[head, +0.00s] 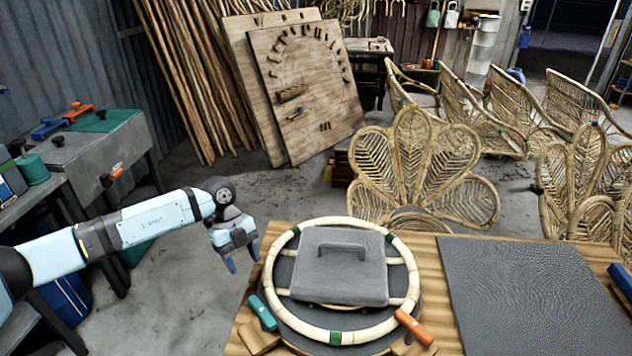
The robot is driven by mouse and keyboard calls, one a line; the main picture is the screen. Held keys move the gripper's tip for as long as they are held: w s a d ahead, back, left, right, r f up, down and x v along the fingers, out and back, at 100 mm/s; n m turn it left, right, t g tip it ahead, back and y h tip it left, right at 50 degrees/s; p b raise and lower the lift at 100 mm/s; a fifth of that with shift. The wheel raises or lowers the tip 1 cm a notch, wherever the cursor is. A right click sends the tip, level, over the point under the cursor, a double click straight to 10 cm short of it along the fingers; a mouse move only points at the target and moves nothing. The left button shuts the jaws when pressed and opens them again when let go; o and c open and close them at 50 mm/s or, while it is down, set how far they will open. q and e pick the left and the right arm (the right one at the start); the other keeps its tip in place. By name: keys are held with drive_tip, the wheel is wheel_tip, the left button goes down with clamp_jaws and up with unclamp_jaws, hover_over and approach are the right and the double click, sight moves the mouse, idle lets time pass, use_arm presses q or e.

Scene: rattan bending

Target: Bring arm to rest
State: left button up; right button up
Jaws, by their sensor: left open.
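My left arm comes in from the left, and its gripper (243,261) points down, open and empty. It hangs just left of the wooden table (432,290), apart from everything on it. On the table lies a rattan ring (279,247) with green bands around a dark round base. A grey block with a handle (340,285) rests inside the ring. A teal-handled clamp (263,313) sits at the ring's lower left and an orange-handled clamp (414,328) at its lower right. My right gripper is not in view.
A dark grey mat (535,300) covers the table's right side. Rattan chairs (415,165) stand behind the table. A side bench (85,150) with tools is at the left. Wooden peg boards (310,90) and rattan poles (190,80) lean on the back wall. Open floor (190,300) lies left of the table.

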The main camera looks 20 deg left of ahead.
use_arm(q)
drive_tip(key=shift+d, duration=0.1)
drive_tip(key=s+d+r+n+t+h+p, duration=0.1)
drive_tip(key=s+d+t+h, duration=0.3)
drive_tip(key=d+h, duration=0.55)
drive_tip(key=s+d+r+n+t+h+p, duration=0.1)
drive_tip(key=s+d+n+t+h, duration=0.3)
drive_tip(key=d, duration=1)
drive_tip(key=s+a+f+n+t+y+p, duration=0.1)
drive_tip(key=s+a+f+n+t+y, duration=0.1)
drive_tip(key=s+a+f+n+y, duration=0.2)
drive_tip(key=s+a+f+n+t+y+p, duration=0.1)
drive_tip(key=s+a+f+n+t+y, duration=0.2)
drive_tip(key=s+f+n+y, duration=0.7)
drive_tip(key=shift+a+f+n, duration=0.35)
drive_tip(key=shift+f+n, duration=0.2)
drive_tip(key=shift+n, duration=0.45)
